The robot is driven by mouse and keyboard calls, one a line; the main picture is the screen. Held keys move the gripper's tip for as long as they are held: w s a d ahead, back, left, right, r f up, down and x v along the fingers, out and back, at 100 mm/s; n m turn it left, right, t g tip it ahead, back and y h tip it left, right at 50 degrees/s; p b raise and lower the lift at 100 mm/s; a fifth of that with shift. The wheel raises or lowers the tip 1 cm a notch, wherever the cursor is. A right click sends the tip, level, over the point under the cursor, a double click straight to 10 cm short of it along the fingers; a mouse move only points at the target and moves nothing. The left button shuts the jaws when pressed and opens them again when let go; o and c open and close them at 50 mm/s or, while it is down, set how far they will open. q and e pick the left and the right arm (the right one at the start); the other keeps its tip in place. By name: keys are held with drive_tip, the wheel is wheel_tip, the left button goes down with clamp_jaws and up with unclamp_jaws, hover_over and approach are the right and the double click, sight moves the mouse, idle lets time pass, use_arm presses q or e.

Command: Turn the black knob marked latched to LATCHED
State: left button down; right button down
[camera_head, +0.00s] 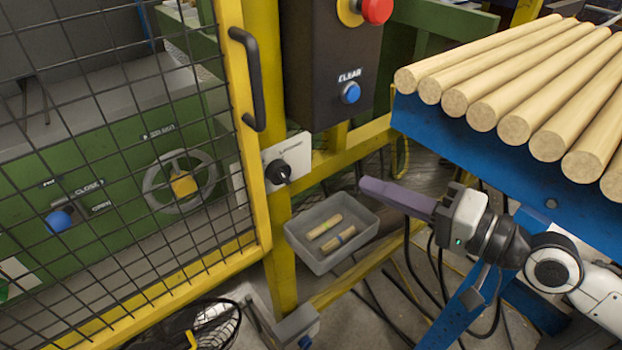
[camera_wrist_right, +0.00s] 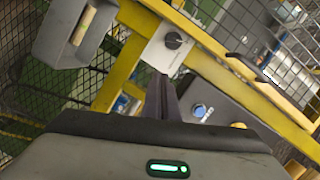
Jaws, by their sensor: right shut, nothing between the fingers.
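The black knob (camera_head: 278,172) sits on a pale plate (camera_head: 297,154) fixed to the yellow post beside the mesh gate. A small label is printed on the plate, too small to read surely. A light mark shows on the knob's lower right side in the head view. The knob (camera_wrist_right: 173,40) also shows in the right wrist view, beyond the fingertips. My right gripper (camera_head: 366,188) is shut and empty, to the right of the knob and apart from it, its fingers pointing left. Its fingers (camera_wrist_right: 161,92) show in the wrist view. My left gripper is not in view.
A grey bin (camera_head: 300,246) with short wood pieces hangs below the knob. A black control box (camera_head: 330,65) with a blue CLEAR button and a red button is above. Wood rods (camera_head: 520,80) lie on a blue rack (camera_head: 465,140) at right. The gate has a black handle (camera_head: 248,80).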

sight(281, 174)
use_arm(q)
drive_tip(key=p, duration=0.1)
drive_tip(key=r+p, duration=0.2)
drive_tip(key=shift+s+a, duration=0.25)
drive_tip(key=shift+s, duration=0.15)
use_arm(e)
drive_tip(key=w+a+f, duration=0.2)
drive_tip(key=w+a, duration=0.2)
drive_tip(key=a, duration=0.6)
drive_tip(key=shift+w+a, duration=0.2)
drive_tip(key=shift+w, duration=0.05)
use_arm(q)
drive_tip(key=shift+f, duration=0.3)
use_arm(e)
drive_tip(key=shift+m, duration=0.3)
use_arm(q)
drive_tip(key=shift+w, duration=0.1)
use_arm(e)
drive_tip(key=shift+f+m, duration=0.15)
drive_tip(key=shift+m, duration=0.15)
